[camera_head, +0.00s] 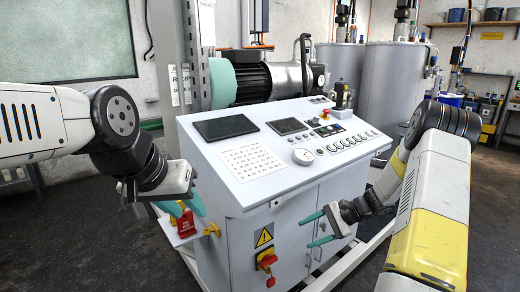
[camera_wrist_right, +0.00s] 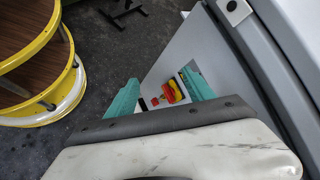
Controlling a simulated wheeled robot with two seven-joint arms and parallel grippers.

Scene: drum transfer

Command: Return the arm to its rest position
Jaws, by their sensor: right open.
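My right gripper (camera_head: 314,229) is in front of the right side of the grey control cabinet (camera_head: 345,200), below its sloped panel. Its two teal fingers are apart with nothing between them; they also show in the right wrist view (camera_wrist_right: 162,94). Beyond them in that view is a red and yellow switch (camera_wrist_right: 173,92) on the cabinet.
The sloped panel (camera_head: 250,163) carries screens, buttons and a gauge. A red and yellow switch (camera_head: 267,260) is low on the cabinet front. A pale floor frame (camera_head: 345,265) runs below. A round yellow-rimmed stand (camera_wrist_right: 62,108) is left in the right wrist view. Dark floor lies between.

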